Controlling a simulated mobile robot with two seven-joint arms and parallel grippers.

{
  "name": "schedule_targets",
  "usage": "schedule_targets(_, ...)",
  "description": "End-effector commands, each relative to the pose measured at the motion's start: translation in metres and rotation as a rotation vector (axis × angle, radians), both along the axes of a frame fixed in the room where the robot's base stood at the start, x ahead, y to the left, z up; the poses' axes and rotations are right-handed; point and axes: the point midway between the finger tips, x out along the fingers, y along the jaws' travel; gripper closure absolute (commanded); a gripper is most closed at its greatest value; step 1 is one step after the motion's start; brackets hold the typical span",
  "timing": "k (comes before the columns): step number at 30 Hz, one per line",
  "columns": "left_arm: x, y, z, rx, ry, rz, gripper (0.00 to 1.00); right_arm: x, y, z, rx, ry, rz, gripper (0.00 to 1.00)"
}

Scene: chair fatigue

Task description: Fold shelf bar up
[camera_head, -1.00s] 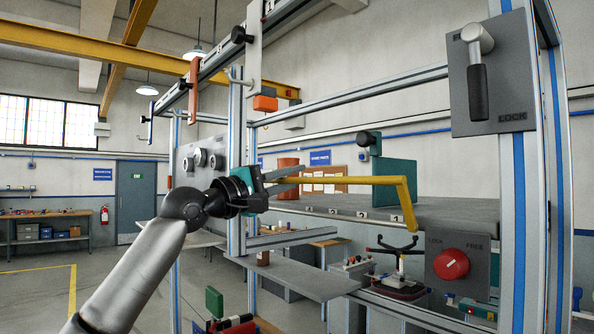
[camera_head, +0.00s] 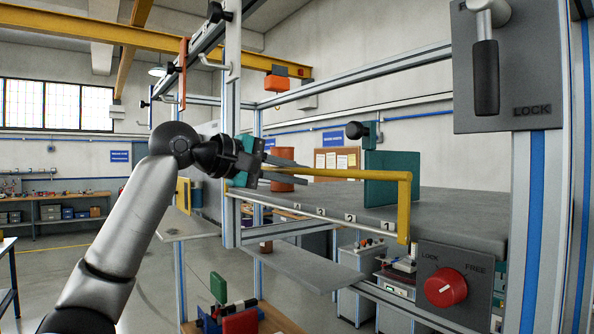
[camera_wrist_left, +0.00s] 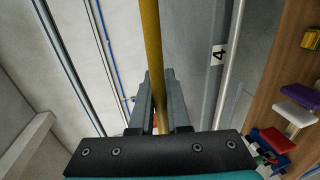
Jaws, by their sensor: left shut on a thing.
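The yellow shelf bar (camera_head: 345,174) runs level in front of the grey shelf (camera_head: 455,207), a little above its top. Its right end bends down in a short leg to the shelf's front edge. My left gripper (camera_head: 290,173) is shut on the bar near its left end. In the left wrist view the bar (camera_wrist_left: 151,45) passes between the two fingers (camera_wrist_left: 157,95). The bar's left end is hidden by the gripper. My right gripper is not in view.
A red knob (camera_head: 445,289) marked LOCK and FREE sits below the bar's right leg. A black-gripped lever (camera_head: 485,75) hangs on a plate at upper right. A green upright plate (camera_head: 385,180) stands on the shelf behind the bar. A metal post (camera_head: 233,110) rises near my gripper.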

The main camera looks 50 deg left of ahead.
Motion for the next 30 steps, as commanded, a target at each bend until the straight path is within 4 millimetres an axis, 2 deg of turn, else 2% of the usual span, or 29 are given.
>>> schedule_targets(9, 0.000, 0.001, 0.001, 0.000, -0.003, 0.003, 1.00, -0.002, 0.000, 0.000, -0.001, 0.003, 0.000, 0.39)
schedule_targets(10, 0.000, 0.001, 0.001, 0.000, -0.003, 0.002, 0.82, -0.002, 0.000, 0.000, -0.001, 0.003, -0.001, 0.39)
schedule_targets(17, 0.000, 0.000, 0.001, 0.000, -0.002, 0.001, 0.56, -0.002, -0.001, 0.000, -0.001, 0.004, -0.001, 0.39)
schedule_targets(26, -0.001, 0.000, 0.001, 0.000, -0.002, 0.001, 0.55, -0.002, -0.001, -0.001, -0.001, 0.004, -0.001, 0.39)
schedule_targets(30, -0.013, 0.001, 0.003, 0.001, -0.006, 0.002, 0.55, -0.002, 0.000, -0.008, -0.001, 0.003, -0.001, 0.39)
